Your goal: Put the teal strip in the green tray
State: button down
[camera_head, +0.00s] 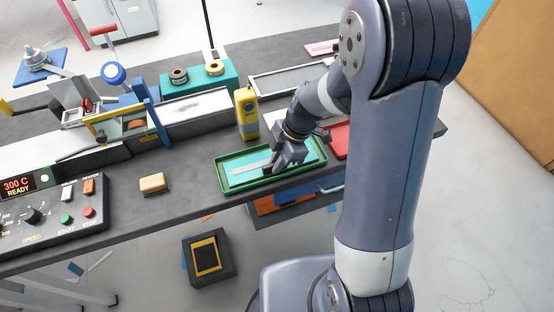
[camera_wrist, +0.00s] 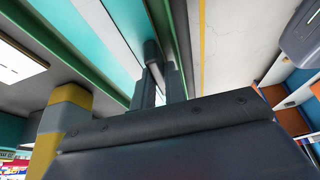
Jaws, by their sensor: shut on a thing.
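The green tray (camera_head: 226,186) lies on the dark bench, and its green rim shows in the wrist view. The teal strip (camera_head: 307,154) shows as a flat teal area within the tray, partly behind my gripper. Teal also runs along the green edge in the wrist view (camera_wrist: 62,32). My gripper (camera_head: 278,168) points down over the tray, low and near its middle. Its fingers (camera_wrist: 160,85) are close together on the strip; the exact grip is hard to see. I cannot tell whether the strip rests fully on the tray floor.
A pale strip (camera_head: 249,167) lies across the tray's left part. A yellow upright device (camera_head: 246,115) stands just behind the tray, and a red tray (camera_head: 339,141) lies to its right. A tan block (camera_head: 153,183) and control panel (camera_head: 48,212) are left. Bare bench lies between block and tray.

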jog(key=shift+f, duration=0.1)
jog(key=c, duration=1.7)
grip_release()
jog(key=shift+c, duration=0.2)
jog(key=shift+r, duration=0.25)
jog(key=v, duration=1.1)
jog(key=shift+d+r, duration=0.25)
jog(key=shift+r, duration=0.1)
jog(key=shift+o, duration=0.6)
jog(key=shift+w, duration=0.1)
